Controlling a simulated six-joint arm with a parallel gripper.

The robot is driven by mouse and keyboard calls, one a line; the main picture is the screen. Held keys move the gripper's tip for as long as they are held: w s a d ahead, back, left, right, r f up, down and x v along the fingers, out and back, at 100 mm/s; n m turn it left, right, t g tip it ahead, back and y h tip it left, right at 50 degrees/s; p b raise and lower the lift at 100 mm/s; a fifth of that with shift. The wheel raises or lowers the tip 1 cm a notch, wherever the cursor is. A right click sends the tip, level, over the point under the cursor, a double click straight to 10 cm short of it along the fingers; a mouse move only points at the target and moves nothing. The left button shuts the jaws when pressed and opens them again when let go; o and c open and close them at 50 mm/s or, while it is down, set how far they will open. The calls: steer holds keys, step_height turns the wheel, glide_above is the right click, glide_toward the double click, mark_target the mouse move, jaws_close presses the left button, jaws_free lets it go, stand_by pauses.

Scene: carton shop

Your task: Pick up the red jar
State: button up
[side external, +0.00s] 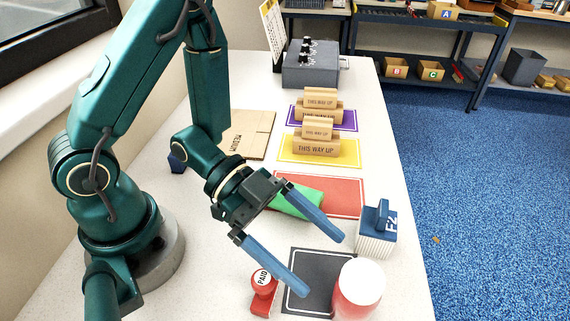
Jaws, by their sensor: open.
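The red jar (357,295) with a white lid stands upright at the front right of the table, over the right part of a dark grey mat with a white border (310,272). My gripper (324,267) is open and empty, with two long blue fingers spread apart. The fingers point down and right towards the jar, and their tips appear short of it. I cannot tell how high the tips are above the table.
A red PAID stamp (263,286) stands left of the mat, and a blue F2 stamp (378,230) behind the jar. A green object (297,203) lies on a red mat (345,194). Brown THIS WAY UP blocks (316,146) and a grey box (310,70) stand farther back.

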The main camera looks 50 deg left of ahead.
mark_target(346, 283)
steer(key=x, duration=0.6)
steer(key=shift+d+f, duration=0.1)
steer(key=shift+f, duration=0.05)
steer(key=shift+x, duration=2.6)
steer(key=shift+s+f, duration=0.1)
steer(key=shift+f, duration=0.05)
steer(key=c, duration=1.5)
steer(key=shift+c, duration=0.2)
